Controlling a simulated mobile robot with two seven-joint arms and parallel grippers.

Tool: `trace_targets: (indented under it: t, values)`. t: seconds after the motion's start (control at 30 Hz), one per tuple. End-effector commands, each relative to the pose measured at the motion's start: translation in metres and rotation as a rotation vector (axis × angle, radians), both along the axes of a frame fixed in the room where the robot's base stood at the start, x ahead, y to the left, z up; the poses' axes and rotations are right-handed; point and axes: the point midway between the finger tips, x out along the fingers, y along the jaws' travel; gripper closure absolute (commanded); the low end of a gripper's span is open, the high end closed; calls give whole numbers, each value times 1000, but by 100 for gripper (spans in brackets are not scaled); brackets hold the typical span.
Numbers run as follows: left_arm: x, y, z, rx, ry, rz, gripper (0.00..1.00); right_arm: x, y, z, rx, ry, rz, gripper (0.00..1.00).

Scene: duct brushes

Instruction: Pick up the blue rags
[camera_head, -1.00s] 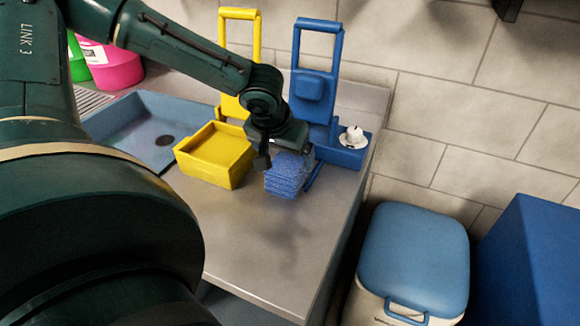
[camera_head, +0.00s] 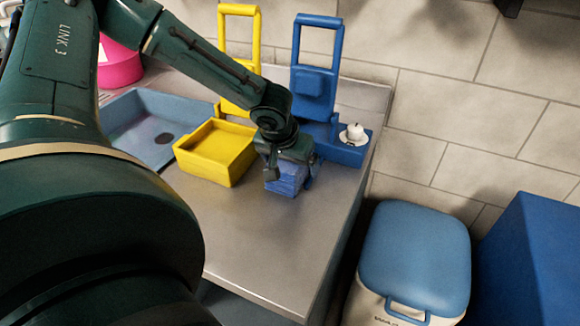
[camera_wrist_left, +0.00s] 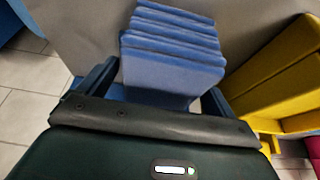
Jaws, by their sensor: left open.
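The blue rags (camera_head: 285,181) are a folded stack on the metal counter, in front of the blue caddy. In the left wrist view the stack (camera_wrist_left: 170,62) stands between the two fingers, with its layered edges toward the top. My left gripper (camera_head: 288,172) is over the stack, with one finger on each side of it. It is open. The gripper hides the top of the stack in the head view. I cannot tell whether the fingers touch the rags. My right gripper is not in view.
A yellow bin (camera_head: 216,153) stands close to the left of the rags. A blue caddy (camera_head: 342,150) with a white object (camera_head: 353,134) stands behind. A blue sink (camera_head: 146,131) is at left. The counter (camera_head: 262,245) is bare in front.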

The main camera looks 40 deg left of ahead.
Motion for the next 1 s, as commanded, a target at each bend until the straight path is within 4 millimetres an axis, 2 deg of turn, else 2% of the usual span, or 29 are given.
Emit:
trace_targets:
  t: [0.07, 0.77, 1.0]
  values:
    - [0, 0, 0, -1, 0, 0, 12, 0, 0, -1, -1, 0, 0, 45]
    - [0, 0, 0, -1, -1, 0, 68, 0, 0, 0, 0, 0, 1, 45]
    - [0, 0, 2, 0, 0, 0, 68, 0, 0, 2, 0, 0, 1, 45]
